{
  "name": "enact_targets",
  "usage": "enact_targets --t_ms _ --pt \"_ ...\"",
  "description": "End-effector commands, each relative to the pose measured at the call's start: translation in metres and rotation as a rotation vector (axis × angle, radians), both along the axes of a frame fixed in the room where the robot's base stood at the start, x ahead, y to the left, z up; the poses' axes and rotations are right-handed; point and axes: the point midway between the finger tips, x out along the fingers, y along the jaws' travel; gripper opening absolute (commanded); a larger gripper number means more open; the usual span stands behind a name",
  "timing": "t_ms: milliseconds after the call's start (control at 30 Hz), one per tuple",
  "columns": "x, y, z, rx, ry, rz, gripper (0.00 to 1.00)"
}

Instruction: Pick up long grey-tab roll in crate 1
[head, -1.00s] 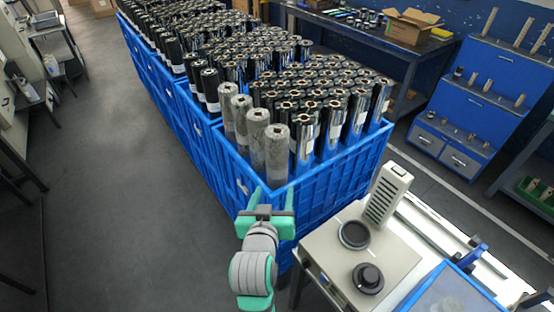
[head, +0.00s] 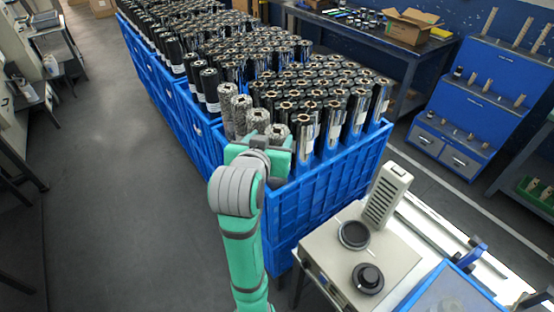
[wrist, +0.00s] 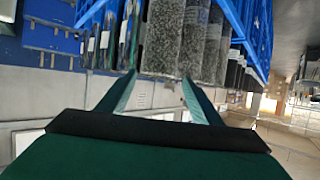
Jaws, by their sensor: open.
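Speckled grey rolls stand upright in a line along the left edge of the nearest blue crate (head: 330,190). The nearest grey roll (head: 278,132) and the one behind it (head: 258,117) are partly hidden by my gripper (head: 262,150). In the wrist view, my gripper (wrist: 158,80) is open, with its two green fingers apart. A grey roll (wrist: 162,35) shows just beyond and between the fingertips, with more grey rolls (wrist: 191,40) to its right. I cannot tell whether the fingers touch any roll, and no tab can be made out.
Black and shiny rolls (head: 330,120) with hollow ends pack the crate beside the grey ones. More full blue crates run behind. A beige machine (head: 345,255) stands at front right, close to the crate. The floor (head: 110,190) at left is clear.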

Motion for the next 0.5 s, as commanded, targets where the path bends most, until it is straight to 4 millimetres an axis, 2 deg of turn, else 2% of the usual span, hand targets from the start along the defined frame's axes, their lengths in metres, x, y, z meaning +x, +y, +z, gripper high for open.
enact_targets --t_ms 100,333,500 --pt "0.012 -0.003 -0.006 0.001 0.001 -0.001 0.59" --pt "0.024 -0.006 -0.014 0.001 0.003 0.0 0.59" --pt "0.044 -0.013 -0.027 0.0 0.002 -0.001 0.59"
